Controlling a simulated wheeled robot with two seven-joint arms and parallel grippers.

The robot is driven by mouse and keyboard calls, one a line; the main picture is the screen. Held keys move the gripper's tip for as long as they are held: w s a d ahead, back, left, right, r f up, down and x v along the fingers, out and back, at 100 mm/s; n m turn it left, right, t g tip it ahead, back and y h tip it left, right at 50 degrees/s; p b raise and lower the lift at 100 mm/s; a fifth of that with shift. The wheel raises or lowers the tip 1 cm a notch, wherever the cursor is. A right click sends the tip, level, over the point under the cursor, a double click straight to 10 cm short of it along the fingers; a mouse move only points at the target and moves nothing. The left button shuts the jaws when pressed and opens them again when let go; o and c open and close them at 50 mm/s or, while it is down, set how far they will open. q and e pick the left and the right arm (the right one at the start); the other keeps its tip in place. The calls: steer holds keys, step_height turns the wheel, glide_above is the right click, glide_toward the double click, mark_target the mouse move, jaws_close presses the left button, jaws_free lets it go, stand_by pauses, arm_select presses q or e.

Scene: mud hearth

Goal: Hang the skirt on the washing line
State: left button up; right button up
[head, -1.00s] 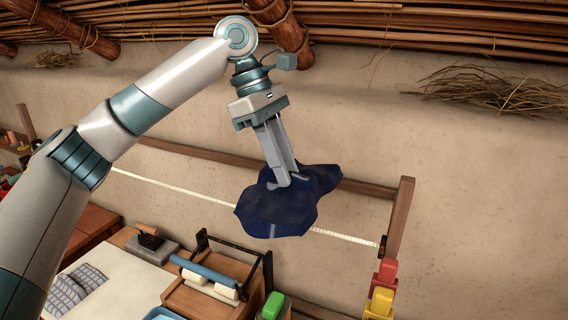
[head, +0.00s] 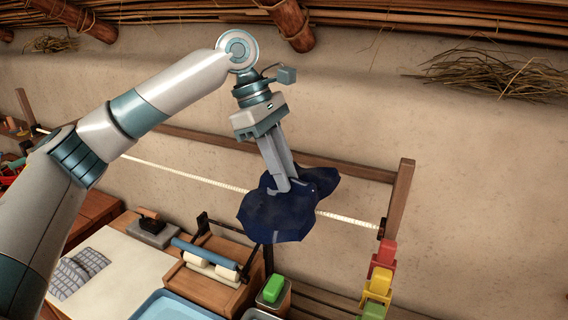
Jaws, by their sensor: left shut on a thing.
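The skirt (head: 275,219) is a dark blue cloth in the middle of the head view. My left gripper (head: 290,186) is shut on it from above, and the cloth spreads out below and beside the fingers. The washing line (head: 190,174) is a pale rope running from the left down to a wooden post (head: 398,200) at the right. The skirt covers part of the line in the picture; I cannot tell whether they touch. My right gripper is not in view.
Red, yellow and green pegs or blocks (head: 378,285) hang below the post. Beneath are a wooden mangle (head: 208,272), a blue tub (head: 178,308), a green block (head: 273,288) and a table with a checked cloth (head: 80,272).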

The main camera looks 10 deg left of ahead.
arm_select(q)
steer(key=shift+f, duration=2)
steer(key=o, duration=1)
steer(key=shift+w+a+r+b, duration=0.1)
steer(key=shift+a+r+b, duration=0.1)
steer(key=shift+r+b, duration=0.15)
steer(key=shift+b+v, duration=2.3)
steer(key=shift+v, duration=6)
